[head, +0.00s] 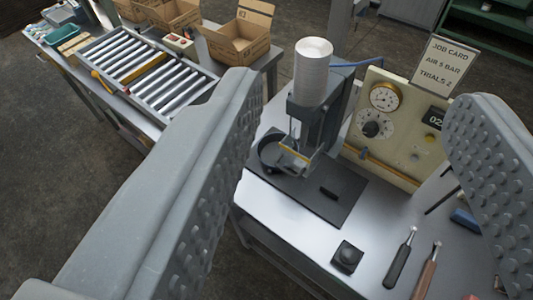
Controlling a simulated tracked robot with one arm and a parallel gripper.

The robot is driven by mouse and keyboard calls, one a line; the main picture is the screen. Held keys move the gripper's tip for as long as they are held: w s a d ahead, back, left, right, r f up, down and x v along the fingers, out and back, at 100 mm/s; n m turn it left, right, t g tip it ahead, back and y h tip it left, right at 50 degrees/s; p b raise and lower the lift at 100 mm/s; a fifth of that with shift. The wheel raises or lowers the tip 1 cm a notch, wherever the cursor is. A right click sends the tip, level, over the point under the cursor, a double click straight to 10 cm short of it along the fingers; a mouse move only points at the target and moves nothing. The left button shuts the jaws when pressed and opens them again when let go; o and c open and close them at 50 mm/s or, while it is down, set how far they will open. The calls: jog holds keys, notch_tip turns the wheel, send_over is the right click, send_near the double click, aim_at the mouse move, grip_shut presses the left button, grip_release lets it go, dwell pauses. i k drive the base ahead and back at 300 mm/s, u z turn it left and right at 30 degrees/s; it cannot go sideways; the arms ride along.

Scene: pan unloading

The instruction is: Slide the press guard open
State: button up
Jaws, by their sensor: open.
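The press (318,115) stands on the metal bench, with a pale cylinder (313,62) on top and a dark body. At its front is a small guard (296,157) with a yellow-orange edge, above a dark base plate (335,205). A dark round pan-like part (271,152) sits to the left of the guard, partly behind it. Whether the guard is open or shut is hard to tell. My gripper (350,130) is open and empty, its two studded fingers large at left and right in the foreground, with the press seen between them.
A cream control panel (398,125) with gauge and knob stands right of the press, a job card (440,66) above it. A black button box (347,256) and hand tools (401,258) lie in front. A roller conveyor (145,72) and cardboard boxes (238,40) are at the back left.

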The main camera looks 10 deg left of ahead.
aim_at(315, 160)
jog(key=z, duration=0.95)
jog(key=k, duration=0.9)
jog(key=u, duration=1.25)
jog(key=i, duration=0.95)
jog(key=z, duration=0.05)
